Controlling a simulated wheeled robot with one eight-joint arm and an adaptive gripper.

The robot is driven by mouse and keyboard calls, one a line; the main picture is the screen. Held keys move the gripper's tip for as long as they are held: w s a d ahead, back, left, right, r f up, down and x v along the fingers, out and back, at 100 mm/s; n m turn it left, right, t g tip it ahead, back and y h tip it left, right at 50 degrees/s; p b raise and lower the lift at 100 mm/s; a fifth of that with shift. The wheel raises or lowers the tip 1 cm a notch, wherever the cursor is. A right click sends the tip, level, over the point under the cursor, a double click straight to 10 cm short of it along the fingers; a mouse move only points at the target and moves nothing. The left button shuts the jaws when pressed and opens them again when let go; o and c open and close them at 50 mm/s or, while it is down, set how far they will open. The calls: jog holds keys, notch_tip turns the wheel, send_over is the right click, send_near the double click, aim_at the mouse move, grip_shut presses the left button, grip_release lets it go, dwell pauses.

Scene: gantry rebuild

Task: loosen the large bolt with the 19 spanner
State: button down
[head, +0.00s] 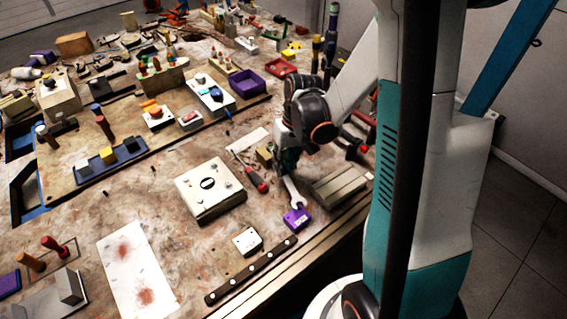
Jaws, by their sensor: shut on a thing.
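My gripper (285,157) is above the table's right part, left of my base. It is shut on a silver spanner (292,188), which points down toward the table. The spanner's lower end is at or just above a small purple block (297,221); I cannot tell whether they touch. The size mark on the spanner cannot be read. I cannot make out the large bolt with certainty. A pale square box (212,202) to the left has a dark round fitting on top and small round parts at its corners. My fingertips are partly hidden by the wrist.
A red-handled screwdriver (257,182) lies left of the spanner. A grey ribbed block (340,182) stands to the right. A small white block (247,241) and a dark strip with several pale dots (252,271) lie in front. Some bare table shows left of the pale box.

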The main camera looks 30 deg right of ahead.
jog(key=shift+f+b, duration=0.4)
jog(key=shift+f, duration=0.1)
dwell(0.5)
jog(key=shift+d+n, duration=0.95)
jog(key=shift+n, duration=0.15)
jog(key=shift+d+b, duration=0.1)
jog(key=shift+b, duration=0.2)
jog(key=shift+w+d+n+g, duration=0.25)
jog(key=shift+d+n+g, duration=0.15)
jog(key=shift+d+n, duration=0.6)
jog(key=shift+a, duration=0.1)
jog(key=shift+w+d+n+b, duration=0.25)
jog(key=shift+d+n, duration=0.2)
jog(key=shift+n, duration=0.15)
jog(key=shift+w+d+n+b, duration=0.2)
jog(key=shift+d+n, duration=0.2)
jog(key=shift+n, duration=0.2)
